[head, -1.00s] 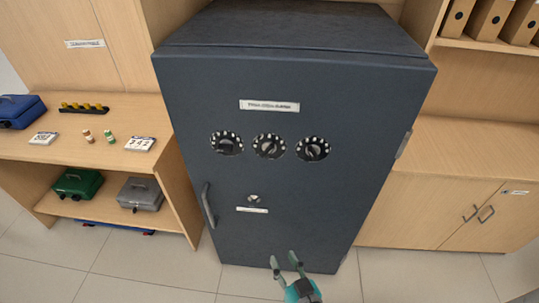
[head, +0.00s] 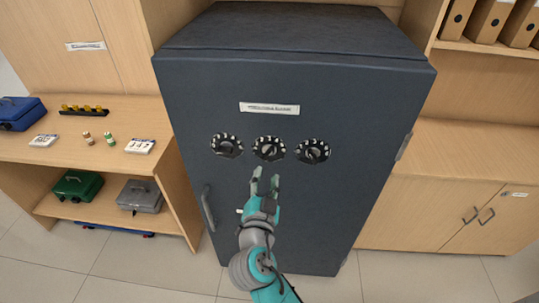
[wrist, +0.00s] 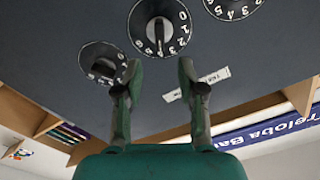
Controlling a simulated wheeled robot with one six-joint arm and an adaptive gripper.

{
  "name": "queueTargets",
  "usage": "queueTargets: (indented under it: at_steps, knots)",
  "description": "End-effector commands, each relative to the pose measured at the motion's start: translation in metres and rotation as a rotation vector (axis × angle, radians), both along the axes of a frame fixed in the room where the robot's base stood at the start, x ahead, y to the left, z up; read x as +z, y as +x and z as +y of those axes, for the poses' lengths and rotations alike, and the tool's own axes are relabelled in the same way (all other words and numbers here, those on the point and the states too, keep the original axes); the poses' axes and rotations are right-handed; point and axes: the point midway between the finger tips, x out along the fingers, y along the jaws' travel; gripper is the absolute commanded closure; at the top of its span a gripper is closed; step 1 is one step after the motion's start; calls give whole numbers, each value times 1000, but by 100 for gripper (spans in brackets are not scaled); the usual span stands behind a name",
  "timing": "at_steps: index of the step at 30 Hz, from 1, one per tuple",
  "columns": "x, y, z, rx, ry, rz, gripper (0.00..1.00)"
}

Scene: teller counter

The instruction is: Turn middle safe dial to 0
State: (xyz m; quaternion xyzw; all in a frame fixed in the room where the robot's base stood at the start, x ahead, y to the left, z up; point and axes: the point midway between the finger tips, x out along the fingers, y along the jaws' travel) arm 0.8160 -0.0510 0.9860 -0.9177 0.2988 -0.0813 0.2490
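The middle safe dial (head: 269,148) is a black round dial with white numbers and a grey knob, between two like dials on the dark safe door. It also shows at the top of the wrist view (wrist: 160,27), its bar-shaped knob close to vertical in the picture; I cannot tell which number it points to. My gripper (head: 265,177) is open and empty, just below the middle dial in the head view. In the wrist view its two fingertips (wrist: 160,72) are apart, with the middle dial above the gap and nothing between them.
The left dial (head: 227,145) and right dial (head: 312,151) sit close on either side. A white label (head: 269,108) is above the dials. A door handle (head: 208,206) sticks out at the lower left. A wooden desk (head: 68,150) and cabinet (head: 430,205) flank the safe.

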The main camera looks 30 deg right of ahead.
Motion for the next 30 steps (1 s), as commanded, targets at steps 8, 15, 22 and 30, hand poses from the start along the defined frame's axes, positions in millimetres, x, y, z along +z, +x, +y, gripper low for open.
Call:
queueTargets:
  at_steps: [8, 15, 22, 30]
  knots:
    - [0, 40, -30, -4, -2, 1, 60]
    - [0, 66, -48, 0, -2, 1, 60]
    - [0, 74, -55, 0, -2, 1, 60]
    - [0, 74, -54, 1, -2, 2, 70]
